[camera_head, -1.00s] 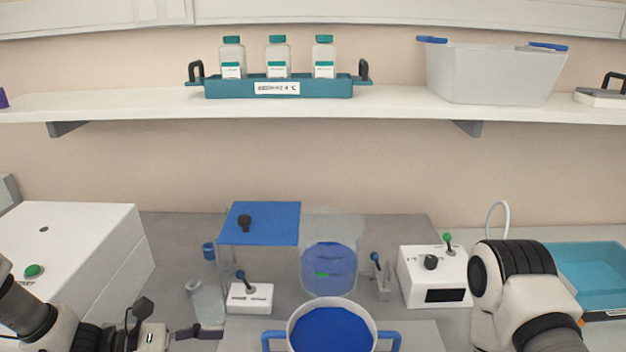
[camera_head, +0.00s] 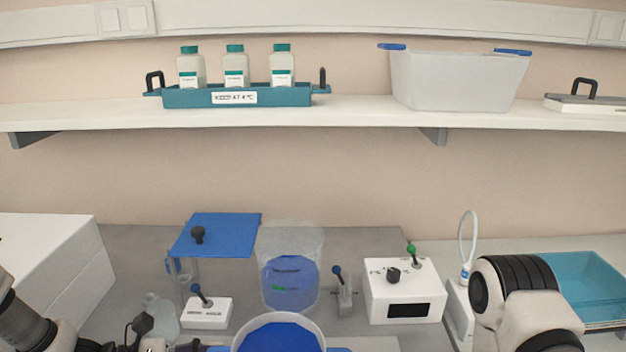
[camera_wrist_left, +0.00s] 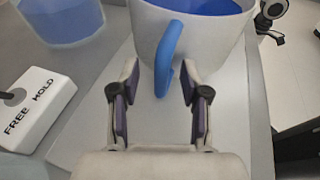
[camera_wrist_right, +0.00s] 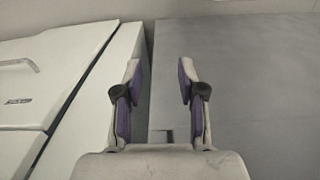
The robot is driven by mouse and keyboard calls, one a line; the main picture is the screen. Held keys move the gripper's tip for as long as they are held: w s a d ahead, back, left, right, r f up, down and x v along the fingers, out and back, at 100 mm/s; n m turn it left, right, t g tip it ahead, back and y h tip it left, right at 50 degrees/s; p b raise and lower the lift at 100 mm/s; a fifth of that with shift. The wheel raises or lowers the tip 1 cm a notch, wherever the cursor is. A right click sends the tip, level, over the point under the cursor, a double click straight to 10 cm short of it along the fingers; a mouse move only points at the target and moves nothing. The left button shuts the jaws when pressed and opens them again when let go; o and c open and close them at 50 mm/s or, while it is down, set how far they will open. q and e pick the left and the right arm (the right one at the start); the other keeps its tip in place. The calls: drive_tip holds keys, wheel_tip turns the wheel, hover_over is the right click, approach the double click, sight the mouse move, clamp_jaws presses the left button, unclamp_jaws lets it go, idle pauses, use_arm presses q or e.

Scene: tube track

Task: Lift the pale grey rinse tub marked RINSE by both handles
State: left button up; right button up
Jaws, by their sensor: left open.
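A pale grey round tub (camera_head: 318,328) with blue inside stands at the bottom of the head view, cut off by the edge. It also shows in the left wrist view (camera_wrist_left: 200,45); no RINSE mark is readable. Its blue handle (camera_wrist_left: 168,52) hangs between the fingers of my open left gripper (camera_wrist_left: 160,80), with gaps on both sides. The other handle is barely visible at the bottom edge of the head view. My right gripper (camera_wrist_right: 157,75) is open and empty over a grey surface, away from the tub. The head view shows my right arm but not its fingers.
A translucent vessel with blue liquid (camera_head: 290,283) and a white switch box (camera_head: 207,312) stand behind the tub. A white control box (camera_head: 405,292) is to the right. The shelf holds a bottle rack (camera_head: 190,96) and another pale grey tub with blue handles (camera_head: 460,80).

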use_arm(q)
drive_tip(key=shift+a, duration=0.1)
drive_tip(key=shift+c, duration=1)
clamp_jaws()
drive_tip(key=shift+o, duration=0.2)
unclamp_jaws()
drive_tip(key=shift+r, duration=0.1)
drive_tip(key=shift+o, duration=0.5)
